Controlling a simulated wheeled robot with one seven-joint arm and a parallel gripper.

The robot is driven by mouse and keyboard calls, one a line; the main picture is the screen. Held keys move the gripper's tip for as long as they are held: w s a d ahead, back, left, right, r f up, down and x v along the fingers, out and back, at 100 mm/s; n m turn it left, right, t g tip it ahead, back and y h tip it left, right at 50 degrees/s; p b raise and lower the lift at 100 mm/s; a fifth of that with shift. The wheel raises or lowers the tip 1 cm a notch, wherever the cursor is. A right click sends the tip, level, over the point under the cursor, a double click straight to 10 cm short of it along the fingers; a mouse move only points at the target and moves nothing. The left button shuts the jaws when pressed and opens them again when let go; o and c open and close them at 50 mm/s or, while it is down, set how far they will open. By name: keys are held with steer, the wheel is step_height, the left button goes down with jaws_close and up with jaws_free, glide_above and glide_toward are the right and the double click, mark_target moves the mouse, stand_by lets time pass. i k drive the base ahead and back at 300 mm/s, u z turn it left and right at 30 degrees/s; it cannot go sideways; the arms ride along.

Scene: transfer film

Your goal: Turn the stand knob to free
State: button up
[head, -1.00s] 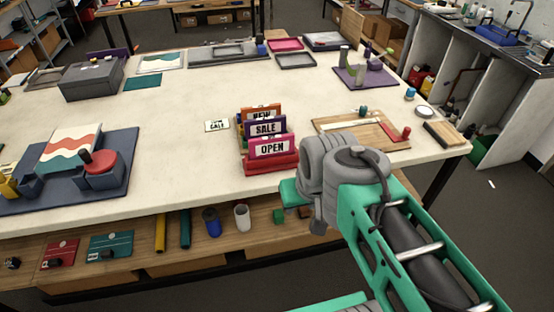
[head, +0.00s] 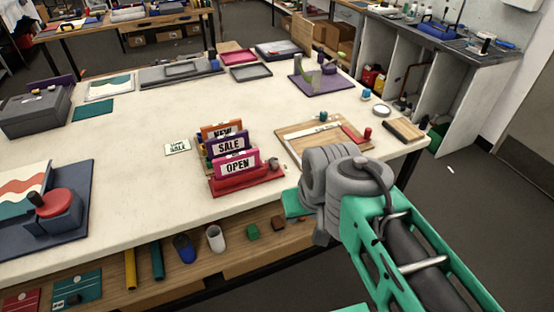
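No part is marked as the stand knob, and I cannot tell which thing it is. A red round block with a black knob (head: 37,199) sits on a dark blue base (head: 75,232) at the left front of the table. A purple base (head: 322,83) with grey and green upright parts stands at the back right. A sign rack (head: 247,184) holding NEW, SALE and OPEN signs is near the front middle. My teal and grey arm reaches in from the lower right, in front of the table. My gripper's fingers do not show.
The white table (head: 135,185) has clear room between the dark blue base and the sign rack. A wooden board (head: 300,147) with a red-knobbed piece (head: 367,134) lies right of the rack. A lower shelf (head: 180,262) holds rolls and cups. A grey box (head: 38,110) is at the left.

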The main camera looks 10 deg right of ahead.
mark_target(272, 161)
steer(key=u, duration=0.4)
steer(key=k, duration=0.55)
steer(key=u, duration=1.2)
steer(key=i, duration=0.9)
steer(key=z, duration=0.85)
steer(key=i, duration=0.6)
steer(key=u, duration=0.05)
